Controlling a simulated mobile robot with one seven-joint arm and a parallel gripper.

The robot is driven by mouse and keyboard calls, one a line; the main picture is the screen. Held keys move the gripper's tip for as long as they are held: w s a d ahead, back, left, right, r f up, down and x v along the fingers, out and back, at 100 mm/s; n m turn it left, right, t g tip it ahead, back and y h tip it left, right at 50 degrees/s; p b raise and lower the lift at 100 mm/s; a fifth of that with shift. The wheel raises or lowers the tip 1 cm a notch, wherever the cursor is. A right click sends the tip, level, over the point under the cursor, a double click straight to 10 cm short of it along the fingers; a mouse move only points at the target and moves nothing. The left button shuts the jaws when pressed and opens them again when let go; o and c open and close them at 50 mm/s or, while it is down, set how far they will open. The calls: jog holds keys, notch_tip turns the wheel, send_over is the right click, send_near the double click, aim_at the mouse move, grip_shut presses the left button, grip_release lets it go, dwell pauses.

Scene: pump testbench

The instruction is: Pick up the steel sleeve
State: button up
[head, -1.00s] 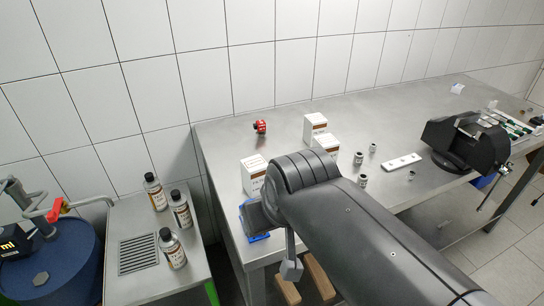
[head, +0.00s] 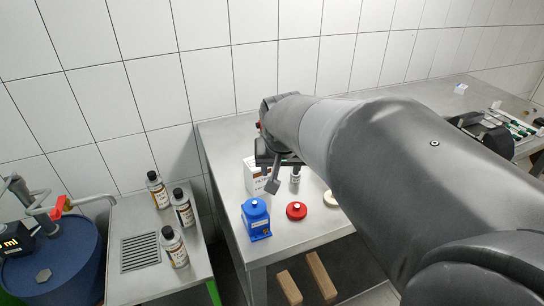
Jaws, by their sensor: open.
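My gripper (head: 271,172) is open over the left part of the steel bench (head: 228,150), in front of a white carton. Only part of its jaws shows past the wrist, and I see nothing held. A small grey cylinder with a dark upper part (head: 295,177) stands just right of the gripper; I cannot tell whether it is the steel sleeve. My arm hides the middle of the bench.
A white carton (head: 251,177), a blue pump unit (head: 256,221), a red round part (head: 297,210) and a cream ring (head: 332,200) stand near the front edge. Several bottles (head: 182,210) stand on the lower left table. A dark vise (head: 472,122) is partly hidden at right.

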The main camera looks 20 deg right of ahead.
aim_at(295, 177)
jog(key=w+d+f+m, duration=0.3)
jog(key=w+d+f, duration=0.4)
jog(key=w+d, duration=0.25)
jog(key=shift+g+h, duration=0.4)
jog(key=x, duration=1.1)
jog(key=shift+a, duration=0.35)
jog(key=c, duration=1.2)
